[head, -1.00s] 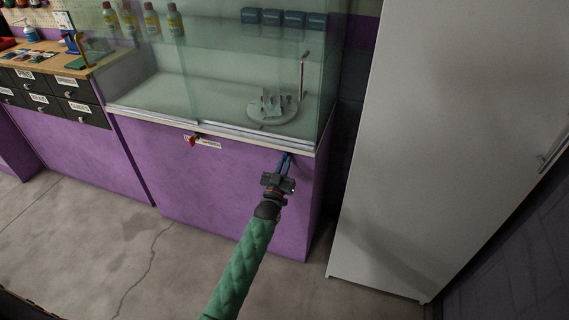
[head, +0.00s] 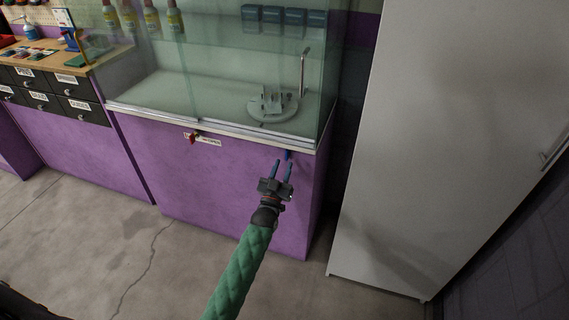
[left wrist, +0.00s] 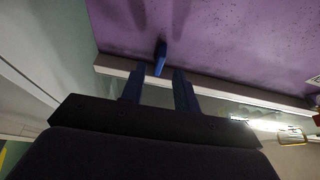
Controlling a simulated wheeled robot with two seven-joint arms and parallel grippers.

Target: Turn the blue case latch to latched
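The blue case latch (head: 287,155) is a small blue handle on the purple front of the glass case, just under its white ledge at the right. It also shows in the left wrist view (left wrist: 160,58), beyond the fingertips and between their lines. My left gripper (head: 282,162) is open, with its two blue fingers apart and empty, a little short of the latch. In the left wrist view the left gripper (left wrist: 158,78) shows a clear gap between its fingers. I cannot tell the latch's exact turn. My right gripper is not in view.
The glass case (head: 215,85) holds a round grey stand (head: 273,106), with bottles and blue boxes above. A red item (head: 192,138) hangs by a label on the purple front. A large white cabinet (head: 440,130) stands at the right. The floor (head: 120,240) in front is clear.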

